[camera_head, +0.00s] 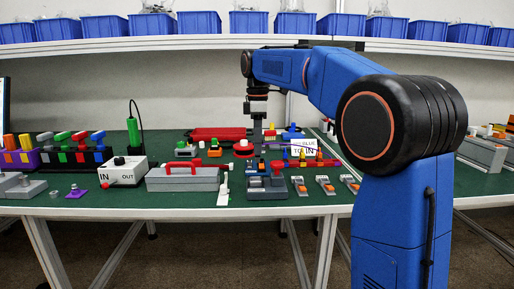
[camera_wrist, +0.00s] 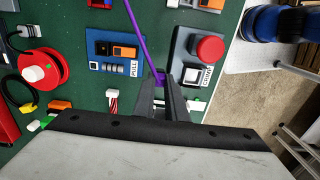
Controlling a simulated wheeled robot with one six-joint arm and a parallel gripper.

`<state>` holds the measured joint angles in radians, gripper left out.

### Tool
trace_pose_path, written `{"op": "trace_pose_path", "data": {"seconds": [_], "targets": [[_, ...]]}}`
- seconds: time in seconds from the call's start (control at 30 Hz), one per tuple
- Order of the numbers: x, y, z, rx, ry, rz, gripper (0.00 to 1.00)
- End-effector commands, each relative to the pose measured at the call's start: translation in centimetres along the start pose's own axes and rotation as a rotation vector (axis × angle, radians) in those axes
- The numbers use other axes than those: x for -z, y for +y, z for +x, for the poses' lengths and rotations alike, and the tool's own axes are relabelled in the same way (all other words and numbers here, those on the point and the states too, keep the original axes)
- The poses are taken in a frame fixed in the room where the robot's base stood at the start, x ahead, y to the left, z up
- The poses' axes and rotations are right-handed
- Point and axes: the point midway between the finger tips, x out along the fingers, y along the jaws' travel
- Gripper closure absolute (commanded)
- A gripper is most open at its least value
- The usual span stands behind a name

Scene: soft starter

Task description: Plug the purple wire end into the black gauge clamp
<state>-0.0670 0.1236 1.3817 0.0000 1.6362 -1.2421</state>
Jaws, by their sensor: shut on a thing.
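My gripper (camera_wrist: 160,82) is shut on the purple wire end (camera_wrist: 159,77) in the wrist view. The purple wire (camera_wrist: 137,32) runs from the fingertips up to the top edge. In the head view my gripper (camera_head: 257,132) points down over the table's middle. I cannot surely pick out the black gauge clamp.
A blue plate (camera_wrist: 92,64) labelled PULL lies left of the fingers. A red reel (camera_wrist: 40,70) and small parts lie farther left. In the head view a grey case (camera_head: 183,183) with a red handle and a white IN/OUT box (camera_head: 124,172) stand on the green table (camera_head: 90,208).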

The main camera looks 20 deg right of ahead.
Motion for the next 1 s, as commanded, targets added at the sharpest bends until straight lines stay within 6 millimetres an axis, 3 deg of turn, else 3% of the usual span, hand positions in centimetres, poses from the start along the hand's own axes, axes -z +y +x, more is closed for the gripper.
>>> {"op": "trace_pose_path", "data": {"seconds": [1.0], "targets": [[-1.1,8.1,0.0,0.000,0.000,0.000,1.00]]}}
